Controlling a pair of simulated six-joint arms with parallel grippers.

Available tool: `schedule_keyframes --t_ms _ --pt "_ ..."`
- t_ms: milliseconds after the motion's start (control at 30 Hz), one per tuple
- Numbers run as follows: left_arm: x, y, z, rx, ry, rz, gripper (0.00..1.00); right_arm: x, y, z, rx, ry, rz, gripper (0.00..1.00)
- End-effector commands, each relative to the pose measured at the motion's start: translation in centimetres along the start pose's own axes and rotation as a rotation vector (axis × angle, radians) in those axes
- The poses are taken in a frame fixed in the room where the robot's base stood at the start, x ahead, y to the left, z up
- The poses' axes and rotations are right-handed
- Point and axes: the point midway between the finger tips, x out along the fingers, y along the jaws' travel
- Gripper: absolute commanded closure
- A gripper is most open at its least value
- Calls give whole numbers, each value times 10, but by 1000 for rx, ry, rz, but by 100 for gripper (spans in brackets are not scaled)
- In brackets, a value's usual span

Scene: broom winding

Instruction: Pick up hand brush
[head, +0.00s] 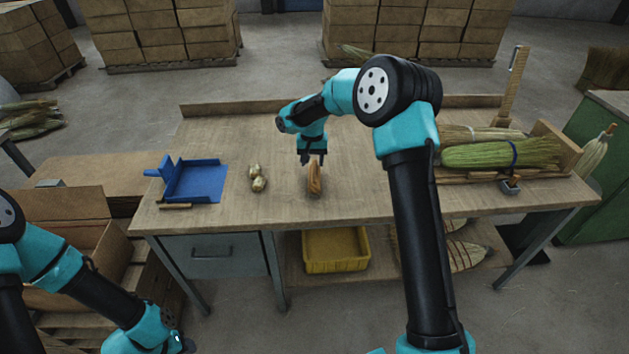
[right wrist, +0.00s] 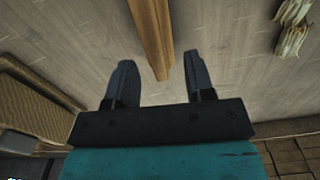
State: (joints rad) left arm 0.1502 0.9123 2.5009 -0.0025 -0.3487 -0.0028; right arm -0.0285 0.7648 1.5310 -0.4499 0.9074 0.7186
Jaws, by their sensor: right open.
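The wooden hand brush (head: 315,180) lies on the workbench near its front middle. My right gripper (head: 311,160) is just above the far end of the brush, fingers pointing down. In the right wrist view, the brown wooden piece of the brush (right wrist: 152,35) runs from the top edge to an end between the lines of my open fingers (right wrist: 160,82). Nothing is held, and the gap to the brush is hard to judge. My left arm is at the lower left in the head view, its fingers out of sight.
A blue dustpan (head: 200,182) and two pale bundles (head: 258,178) lie left of the brush. Green broom bristles (head: 500,153) lie in a wooden holder at right. A yellow bin (head: 336,262) is below the workbench (head: 345,207). Bench space around the brush is clear.

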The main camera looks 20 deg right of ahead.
Motion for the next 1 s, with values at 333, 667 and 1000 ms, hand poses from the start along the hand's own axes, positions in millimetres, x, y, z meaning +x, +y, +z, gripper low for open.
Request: schedule_keyframes --t_ms 333,667,1000 --pt "0 0 0 0 0 0 57 32 8 0 0 -3 2 51" --pt "0 0 0 0 0 0 57 52 7 -1 -1 0 -1 51" --pt "0 0 0 0 0 0 57 52 7 -1 0 0 0 51"
